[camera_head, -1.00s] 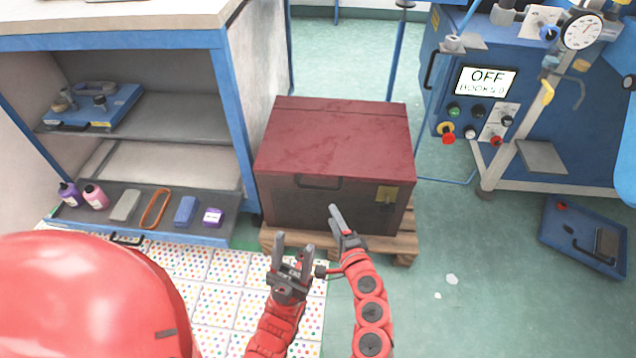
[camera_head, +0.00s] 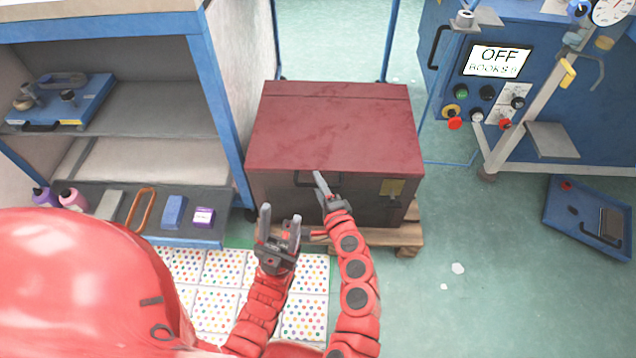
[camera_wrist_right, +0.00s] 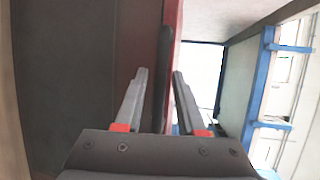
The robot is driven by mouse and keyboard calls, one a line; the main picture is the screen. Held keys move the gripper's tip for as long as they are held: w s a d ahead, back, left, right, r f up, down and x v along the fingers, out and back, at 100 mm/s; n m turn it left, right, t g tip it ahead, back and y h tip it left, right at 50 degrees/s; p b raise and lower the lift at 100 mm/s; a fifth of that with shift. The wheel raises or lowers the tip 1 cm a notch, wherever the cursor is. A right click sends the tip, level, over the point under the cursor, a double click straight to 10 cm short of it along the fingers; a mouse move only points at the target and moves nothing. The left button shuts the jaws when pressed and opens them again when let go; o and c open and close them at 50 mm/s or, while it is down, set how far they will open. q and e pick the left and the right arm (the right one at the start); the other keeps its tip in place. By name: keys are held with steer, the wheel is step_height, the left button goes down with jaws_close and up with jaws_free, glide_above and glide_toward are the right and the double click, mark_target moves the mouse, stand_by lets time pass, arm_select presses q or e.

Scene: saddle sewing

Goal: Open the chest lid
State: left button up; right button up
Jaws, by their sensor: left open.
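The chest (camera_head: 280,199) stands with its dark red lid (camera_head: 335,125) shut. A dark handle (camera_head: 303,180) is on its front, just under the lid, partly hidden by my right gripper. My right gripper (camera_head: 322,188) is in front of the chest at this handle. In the right wrist view its fingers (camera_wrist_right: 158,95) are apart, with a dark bar, seemingly the handle (camera_wrist_right: 163,70), showing between them; I cannot tell if they touch. My left gripper (camera_head: 280,228) is open and empty, lower and to the left, before the chest front.
The chest sits on a wooden pallet (camera_head: 408,237). A blue-framed shelf (camera_head: 215,110) with bottles and small boxes stands close on the left. A blue machine (camera_head: 510,100) and a blue tray (camera_head: 570,215) are on the right.

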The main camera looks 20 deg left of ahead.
jaws_close()
stand_by(1.2)
